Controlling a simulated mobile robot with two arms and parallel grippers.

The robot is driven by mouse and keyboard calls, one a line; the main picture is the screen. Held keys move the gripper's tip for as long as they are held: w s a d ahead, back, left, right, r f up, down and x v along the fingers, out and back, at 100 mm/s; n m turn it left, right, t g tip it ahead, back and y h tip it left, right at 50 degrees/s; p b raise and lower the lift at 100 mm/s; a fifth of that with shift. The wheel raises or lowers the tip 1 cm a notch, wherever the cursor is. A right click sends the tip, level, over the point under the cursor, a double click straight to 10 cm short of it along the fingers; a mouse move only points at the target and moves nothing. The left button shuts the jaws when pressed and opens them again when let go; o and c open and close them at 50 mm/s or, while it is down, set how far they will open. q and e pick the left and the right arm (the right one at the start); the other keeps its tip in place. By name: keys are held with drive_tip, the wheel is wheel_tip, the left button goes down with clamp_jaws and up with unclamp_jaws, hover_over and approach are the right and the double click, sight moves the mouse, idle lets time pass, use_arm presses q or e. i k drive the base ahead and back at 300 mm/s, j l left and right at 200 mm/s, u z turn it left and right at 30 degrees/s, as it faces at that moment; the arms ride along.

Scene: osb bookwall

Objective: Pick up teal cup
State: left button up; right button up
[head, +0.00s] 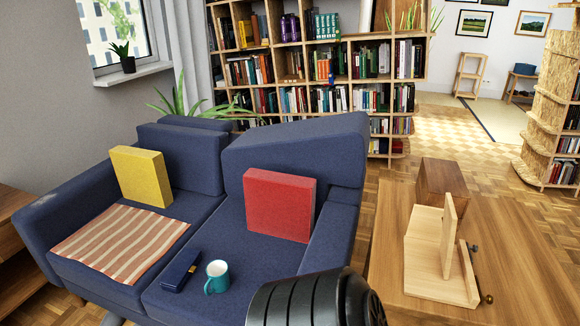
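The teal cup (217,277) stands upright on the right seat of the blue sofa (190,235), near its front edge. It has a white inside and its handle is on the left side. A dark blue case (181,270) lies just left of it, close by. A black part of my own arm shows at the bottom centre, right of the cup and apart from it. Neither gripper's fingers show in the head view.
A red cushion (279,205) and a yellow cushion (141,176) lean on the backrest. A striped cloth (120,243) covers the left seat. A wooden table (530,262) with a light wooden stand (440,260) is at right. Bookshelves (300,60) stand behind.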

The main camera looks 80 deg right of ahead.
sight(216, 281)
drive_tip(key=z, duration=1.9)
drive_tip(key=i+j, duration=0.1)
drive_tip(key=j, duration=0.2)
